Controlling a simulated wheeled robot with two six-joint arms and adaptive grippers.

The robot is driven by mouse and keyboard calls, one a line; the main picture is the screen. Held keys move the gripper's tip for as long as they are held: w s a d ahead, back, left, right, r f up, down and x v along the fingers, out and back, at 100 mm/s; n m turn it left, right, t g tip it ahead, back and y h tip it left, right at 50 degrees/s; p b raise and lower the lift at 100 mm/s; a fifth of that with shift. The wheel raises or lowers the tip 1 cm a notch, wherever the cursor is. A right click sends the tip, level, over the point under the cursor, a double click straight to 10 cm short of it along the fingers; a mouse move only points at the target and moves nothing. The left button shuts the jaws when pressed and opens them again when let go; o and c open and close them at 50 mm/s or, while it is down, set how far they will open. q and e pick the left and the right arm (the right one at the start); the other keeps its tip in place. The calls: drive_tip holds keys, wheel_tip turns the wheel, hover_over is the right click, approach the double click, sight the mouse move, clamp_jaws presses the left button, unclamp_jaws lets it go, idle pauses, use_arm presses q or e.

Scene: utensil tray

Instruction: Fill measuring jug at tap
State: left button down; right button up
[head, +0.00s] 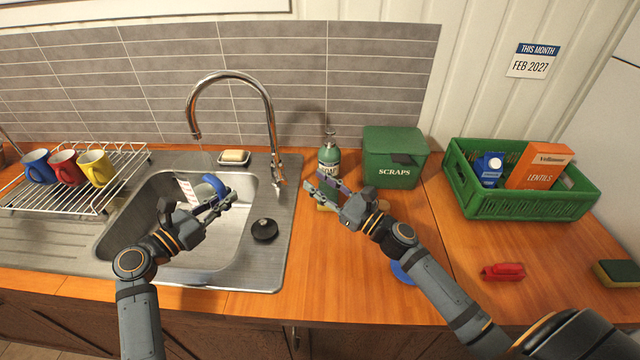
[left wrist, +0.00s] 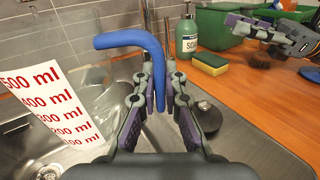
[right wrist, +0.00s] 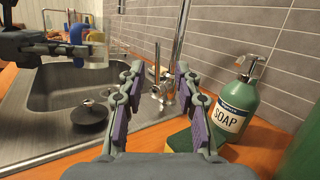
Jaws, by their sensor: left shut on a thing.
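The clear measuring jug has a blue handle (head: 215,185) and a white scale strip with red ml marks (left wrist: 45,105). My left gripper (head: 222,198) is shut on the handle and holds the jug over the sink (head: 268,215), roughly below the tap's spout. The chrome tap (head: 270,110) arches over the sink from its back right, with a lever near its base (head: 280,183). I cannot tell whether water runs or is in the jug. My right gripper (head: 322,190) is open and empty right of the sink; the tap base (right wrist: 165,92) shows between its fingers.
A soap bottle (head: 329,158) and a sponge (left wrist: 208,63) stand close to my right gripper. A mug rack (head: 75,205) is at left; a green scraps bin (head: 394,155) and green crate (head: 520,205) are at right.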

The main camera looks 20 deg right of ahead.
sight(278, 170)
drive_tip(key=shift+c, duration=1.2)
drive_tip(key=shift+a+n, duration=0.2)
drive_tip(key=shift+n, duration=0.4)
drive_tip(key=shift+c, duration=1)
drive_tip(key=a+n, duration=0.1)
drive_tip(key=n, duration=0.3)
drive_tip(key=a+n, duration=0.2)
drive_tip(key=n, duration=0.3)
drive_tip(key=a+n+g+y, duration=0.1)
drive_tip(key=n, duration=0.4)
drive_tip(key=shift+s+a+r, duration=0.15)
drive_tip(key=shift+s+r, duration=0.2)
clamp_jaws()
drive_tip(key=w+a+m+g+h, duration=0.15)
drive_tip(key=w+a+m, duration=0.3)
drive_tip(key=m, duration=1.25)
drive_tip(key=w+a+m+t+h, duration=0.1)
drive_tip(key=w+a+m+h, duration=0.35)
drive_tip(key=m, duration=1.25)
drive_tip(key=shift+w+d+f+g+y, duration=0.1)
drive_tip(key=shift+w+d+y, duration=0.25)
drive_tip(key=shift+d, duration=0.5)
drive_tip(key=shift+w+d+g+y, duration=0.15)
drive_tip(key=shift+w+d+y, duration=0.15)
drive_tip(key=shift+d, duration=0.6)
drive_tip(key=shift+w+d+f+g+y, duration=0.1)
drive_tip(key=shift+w+d+y, duration=0.25)
drive_tip(key=shift+d, duration=0.5)
